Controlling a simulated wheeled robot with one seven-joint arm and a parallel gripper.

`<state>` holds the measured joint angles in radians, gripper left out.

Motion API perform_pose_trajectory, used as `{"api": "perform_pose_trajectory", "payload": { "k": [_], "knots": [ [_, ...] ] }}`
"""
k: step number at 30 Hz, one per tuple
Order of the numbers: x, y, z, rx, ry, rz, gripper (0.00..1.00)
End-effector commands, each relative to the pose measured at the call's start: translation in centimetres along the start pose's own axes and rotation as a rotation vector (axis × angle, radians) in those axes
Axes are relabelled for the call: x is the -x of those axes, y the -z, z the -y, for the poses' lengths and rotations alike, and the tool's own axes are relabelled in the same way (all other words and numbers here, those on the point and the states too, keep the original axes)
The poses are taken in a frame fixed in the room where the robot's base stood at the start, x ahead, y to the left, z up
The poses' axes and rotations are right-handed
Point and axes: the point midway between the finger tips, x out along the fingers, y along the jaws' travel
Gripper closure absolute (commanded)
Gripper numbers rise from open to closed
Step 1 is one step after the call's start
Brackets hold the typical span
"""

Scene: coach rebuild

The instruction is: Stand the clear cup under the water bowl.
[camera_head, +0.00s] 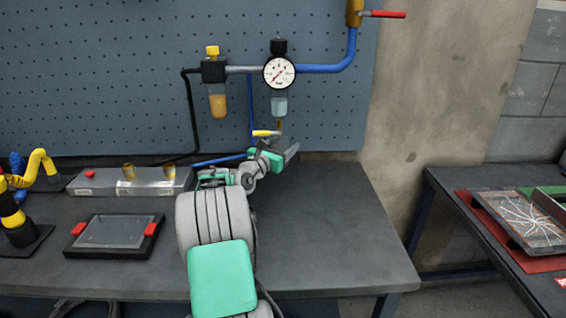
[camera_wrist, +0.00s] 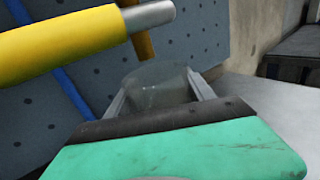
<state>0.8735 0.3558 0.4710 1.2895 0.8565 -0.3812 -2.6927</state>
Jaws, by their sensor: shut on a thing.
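My gripper (camera_wrist: 158,92) is shut on the clear cup (camera_wrist: 157,78), which shows between its two fingers in the wrist view. In the head view my gripper (camera_head: 287,153) is just below and slightly right of the water bowl (camera_head: 279,105), a clear bowl with bluish water under the round gauge. A brass drain with a yellow lever (camera_head: 266,133) hangs below the bowl. In the wrist view the yellow lever (camera_wrist: 62,42) is large and close, above and left of the cup. I cannot make out the cup in the head view.
An amber bowl (camera_head: 218,106) hangs left of the gauge (camera_head: 279,72). A metal block (camera_head: 150,180) and a framed tray (camera_head: 113,233) lie on the bench left of my arm. The bench (camera_head: 330,225) is clear on the right. A pegboard (camera_head: 130,85) stands behind.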

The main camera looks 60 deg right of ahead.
Motion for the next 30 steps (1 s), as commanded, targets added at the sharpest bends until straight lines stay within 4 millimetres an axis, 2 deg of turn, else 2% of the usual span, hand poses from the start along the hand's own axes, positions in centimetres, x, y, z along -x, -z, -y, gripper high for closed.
{"api": "perform_pose_trajectory", "payload": {
  "k": [1,5,10,21,22,30],
  "knots": [
    [0.1,0.9,0.0,0.004,0.0,-0.002,0.78],
    [0.1,2.3,0.1,0.003,0.0,-0.004,0.78],
    [0.2,5.8,0.3,0.006,-0.001,-0.005,0.78],
    [-0.2,6.5,0.1,0.002,0.0,-0.002,0.78],
    [-0.2,6.5,0.1,0.002,0.0,-0.002,0.37],
    [-0.2,6.4,0.1,0.002,0.0,-0.002,0.16]
  ]
}}
